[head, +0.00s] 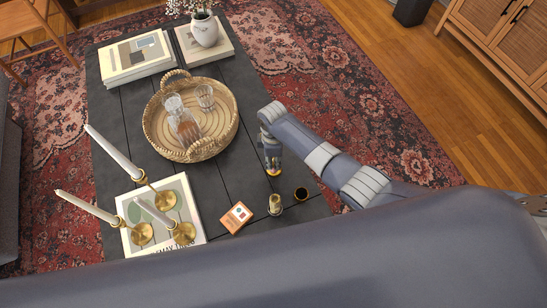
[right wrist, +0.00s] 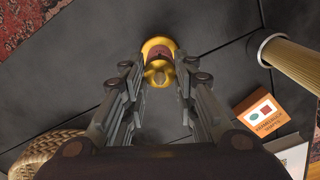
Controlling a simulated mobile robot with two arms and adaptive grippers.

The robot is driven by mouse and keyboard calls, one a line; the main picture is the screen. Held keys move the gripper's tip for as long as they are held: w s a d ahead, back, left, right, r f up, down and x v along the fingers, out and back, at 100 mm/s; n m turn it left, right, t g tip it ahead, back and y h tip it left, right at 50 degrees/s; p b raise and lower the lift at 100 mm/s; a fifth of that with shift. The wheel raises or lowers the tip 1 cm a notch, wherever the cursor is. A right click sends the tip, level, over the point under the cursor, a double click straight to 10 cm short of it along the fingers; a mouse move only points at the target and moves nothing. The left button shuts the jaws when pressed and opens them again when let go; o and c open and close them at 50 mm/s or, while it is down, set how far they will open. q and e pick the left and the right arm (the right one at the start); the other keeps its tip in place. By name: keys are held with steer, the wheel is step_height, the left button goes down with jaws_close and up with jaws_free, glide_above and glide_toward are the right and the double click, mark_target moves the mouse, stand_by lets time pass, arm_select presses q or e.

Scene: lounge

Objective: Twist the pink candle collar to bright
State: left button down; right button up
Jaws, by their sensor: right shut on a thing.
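My right gripper (head: 272,162) points down at the dark table, to the right of the basket. In the right wrist view its fingers (right wrist: 160,70) are closed around a small yellow object (right wrist: 159,46) with a dull pink-red middle. I take this to be the pink candle with its collar. In the head view only a yellow bit (head: 274,172) of it shows below the fingers. It stands on the tabletop. The collar's setting cannot be read. My left gripper is not in view.
Brass candlesticks with white candles (head: 115,151) stand at left.

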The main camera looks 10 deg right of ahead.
steer(key=shift+r+m+p, duration=0.15)
steer(key=shift+m+p, duration=0.6)
steer(key=shift+m, duration=0.35)
steer(key=m+p, duration=0.1)
steer(key=m, duration=0.1)
steer(key=shift+m, duration=0.3)
steer(key=m+p, duration=0.1)
steer(key=m, duration=0.2)
steer(key=shift+m+p, duration=0.3)
steer(key=shift+p, duration=0.05)
steer(key=shift+c, duration=0.2)
steer(key=m+p, duration=0.1)
steer(key=m, duration=0.2)
steer(key=shift+m, duration=0.3)
steer(key=m, duration=0.6)
steer(key=shift+p, duration=0.4)
steer(key=m, duration=0.5)
steer(key=shift+d+m, duration=0.1)
steer(key=shift+m, duration=0.3)
